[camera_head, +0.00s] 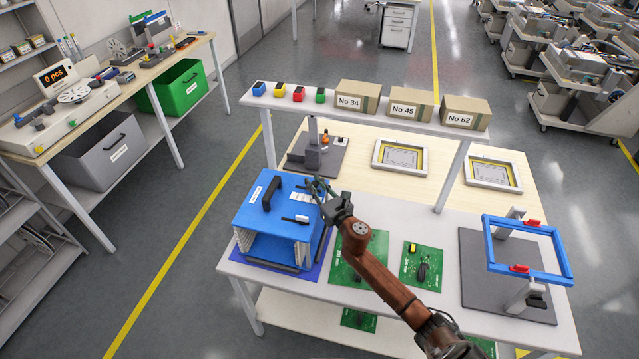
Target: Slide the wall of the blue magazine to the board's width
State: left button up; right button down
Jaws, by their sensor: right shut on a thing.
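The blue magazine (262,219) stands upright on a blue mat (314,272) at the left end of the white table. It has a black handle and white labels on top, and its open front shows slotted side walls. My right gripper (319,188) is at the magazine's top right edge, shut on its movable wall; the fingers partly hide the contact. A green board (345,270) lies right of the magazine, partly under my right arm. A smaller green board (423,266) lies further right. My left gripper is out of view.
A blue frame (557,255) stands on a grey plate (480,285) at the right. A raised shelf (327,104) carries cartons (411,104) and small coloured blocks along the back. Two framed stencils (399,144) lie behind. Bare white tabletop shows between the boards and the plate.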

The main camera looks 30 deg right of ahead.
jog(key=c, duration=2.2)
grip_release()
jog(key=o, duration=0.5)
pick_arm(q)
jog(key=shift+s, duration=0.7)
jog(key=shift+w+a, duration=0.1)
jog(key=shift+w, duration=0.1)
pick_arm(e)
jog(key=shift+s, duration=0.1)
jog(key=shift+s, duration=0.4)
jog(key=s, duration=1.1)
